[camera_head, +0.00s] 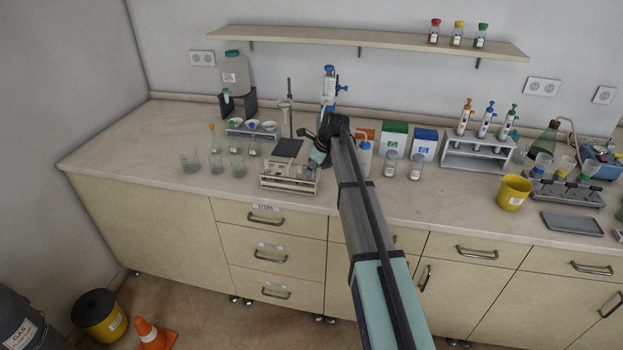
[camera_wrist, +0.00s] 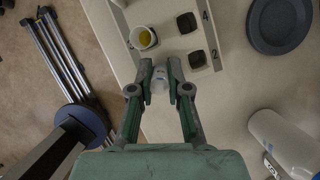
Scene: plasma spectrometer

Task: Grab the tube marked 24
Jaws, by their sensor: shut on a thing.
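My gripper (camera_wrist: 160,82) is shut on a small pale tube (camera_wrist: 160,75), seen between its fingertips in the wrist view. I cannot read a mark on this tube. Just beyond the fingertips is a white rack (camera_wrist: 170,20) with square dark holes; the digits 4 and 2 show along its right edge. A white-rimmed tube with yellow inside (camera_wrist: 145,38) stands in the rack, left of the empty holes. In the head view my gripper (camera_head: 319,155) is over the counter, beside the rack-like white apparatus (camera_head: 290,184); my arm hides part of this area.
Glass beakers (camera_head: 190,158) stand to the left. A white bottle (camera_head: 364,158), lidded jars (camera_head: 390,164) and a green-and-white box (camera_head: 394,140) stand close on the right. A pipette stand (camera_head: 477,155) and yellow cup (camera_head: 513,192) are farther right. The counter's left end is clear.

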